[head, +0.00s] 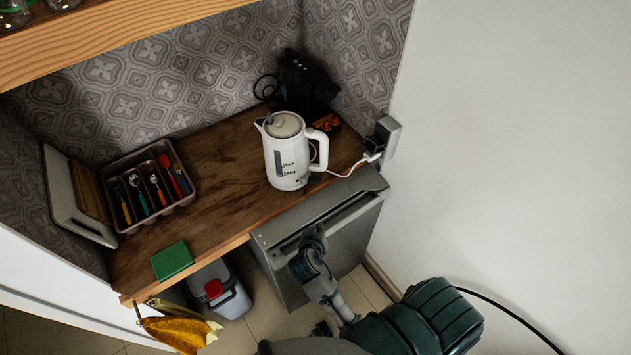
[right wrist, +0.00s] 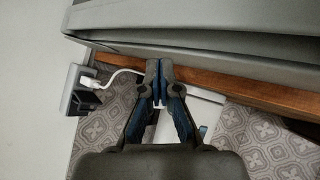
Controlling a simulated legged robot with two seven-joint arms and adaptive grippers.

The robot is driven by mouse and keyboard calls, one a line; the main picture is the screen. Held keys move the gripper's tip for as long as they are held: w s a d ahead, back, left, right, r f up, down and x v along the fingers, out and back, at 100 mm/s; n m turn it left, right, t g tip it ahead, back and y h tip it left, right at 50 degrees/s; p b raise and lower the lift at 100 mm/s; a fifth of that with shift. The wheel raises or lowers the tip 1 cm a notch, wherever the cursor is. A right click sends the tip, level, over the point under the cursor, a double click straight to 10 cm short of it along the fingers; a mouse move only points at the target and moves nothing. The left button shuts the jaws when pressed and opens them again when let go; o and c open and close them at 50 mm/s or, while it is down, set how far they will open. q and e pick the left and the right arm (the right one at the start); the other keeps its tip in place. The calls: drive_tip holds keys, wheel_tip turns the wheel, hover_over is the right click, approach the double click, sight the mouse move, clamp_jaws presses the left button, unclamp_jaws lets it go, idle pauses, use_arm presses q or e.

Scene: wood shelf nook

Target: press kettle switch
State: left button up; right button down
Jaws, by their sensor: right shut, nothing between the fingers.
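The white kettle (head: 284,165) stands upright on the wooden counter, its handle to the right. Its switch cannot be made out clearly. My right gripper (head: 315,241) is in front of the counter and the grey appliance front, below and a little right of the kettle in the head view. In the right wrist view this gripper (right wrist: 160,72) is shut, with nothing between its fingertips. A white surface (right wrist: 206,106), probably the kettle, shows partly behind its fingers; the rest is hidden. My left gripper is not seen.
A socket (head: 390,135) with the plugged-in white cord is on the right wall. A black machine (head: 306,80) stands behind the kettle. A cutlery tray (head: 150,184) and green block (head: 172,261) lie left. The counter (head: 222,190) between tray and kettle is clear.

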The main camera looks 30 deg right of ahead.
drive_tip(key=w+a+r+m+t+h, duration=0.1)
drive_tip(key=w+r+m+t+h, duration=0.1)
drive_tip(key=w+r, duration=0.5)
wheel_tip(320, 180, up, 5)
drive_tip(key=m+h, duration=0.1)
drive_tip(key=h, duration=0.1)
drive_tip(key=shift+a+f+t+h, duration=0.2)
drive_tip(key=shift+a+t+h, duration=0.1)
drive_tip(key=shift+a+h, duration=0.1)
drive_tip(key=shift+d, duration=0.1)
drive_tip(key=p, duration=0.2)
hover_over(314, 180)
drive_tip(key=v, duration=0.2)
wheel_tip(314, 180, down, 3)
drive_tip(key=f, duration=0.2)
drive_tip(key=d+f, duration=0.1)
drive_tip(key=shift+s+f, duration=0.35)
drive_tip(key=shift+f, duration=0.05)
